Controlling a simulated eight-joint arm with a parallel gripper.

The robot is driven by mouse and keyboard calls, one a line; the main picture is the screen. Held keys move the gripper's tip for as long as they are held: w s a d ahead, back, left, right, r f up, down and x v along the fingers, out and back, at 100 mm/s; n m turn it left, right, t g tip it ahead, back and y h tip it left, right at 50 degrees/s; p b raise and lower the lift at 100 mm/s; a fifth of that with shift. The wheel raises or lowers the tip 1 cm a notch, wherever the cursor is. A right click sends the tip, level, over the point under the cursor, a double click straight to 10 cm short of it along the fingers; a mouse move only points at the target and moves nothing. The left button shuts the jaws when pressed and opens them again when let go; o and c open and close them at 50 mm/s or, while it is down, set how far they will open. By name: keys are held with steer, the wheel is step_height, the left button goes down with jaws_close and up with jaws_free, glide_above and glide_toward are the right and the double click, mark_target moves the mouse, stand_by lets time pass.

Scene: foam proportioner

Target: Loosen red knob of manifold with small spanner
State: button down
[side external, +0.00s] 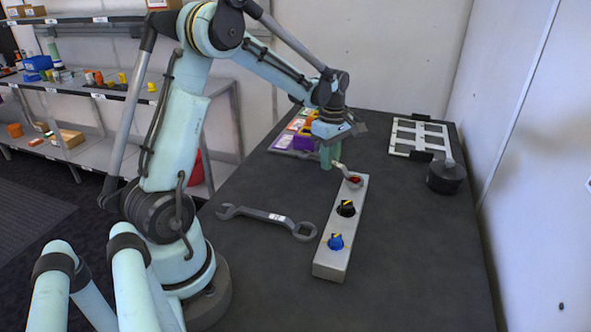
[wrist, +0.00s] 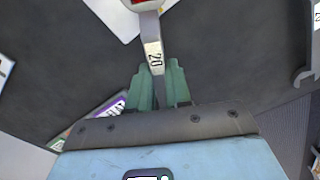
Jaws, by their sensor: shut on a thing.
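The manifold (side external: 330,262) is a pale bar on the dark table, with a red knob (side external: 354,180) at its far end, a black knob (side external: 346,208) in the middle and a blue knob (side external: 336,242) at the near end. My gripper (side external: 328,158) is shut on the small spanner (side external: 341,168), just left of the far end. In the wrist view, the green fingers grip the handle of the spanner (wrist: 154,55), labelled 20. Its ring end appears around the red knob (wrist: 139,1), cut off by the top edge; how deeply it sits cannot be told.
A larger spanner (side external: 266,216) lies on the table left of the manifold. A white frame (side external: 420,136) and a dark round object (side external: 446,177) are at the back right. The right front table is clear.

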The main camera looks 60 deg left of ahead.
steer(key=s+n, duration=0.1)
steer(key=s+d+n, duration=0.1)
steer(key=n, duration=0.1)
steer(key=s+n, duration=0.1)
steer(key=shift+d+n, duration=0.3)
steer(key=shift+d, duration=0.05)
steer(key=d+n, duration=0.1)
steer(key=n, duration=0.1)
steer(key=s+d+n, duration=0.1)
steer(key=shift+s+n, duration=0.3)
steer(key=shift+n, duration=0.1)
steer(key=shift+s+d+n, duration=0.2)
steer(key=shift+d+n, duration=0.35)
steer(key=shift+n, duration=0.35)
steer(key=shift+w+a+m, duration=0.25)
steer(key=shift+a+m, duration=0.35)
steer(key=shift+m, duration=0.3)
steer(key=shift+r, duration=2.95)
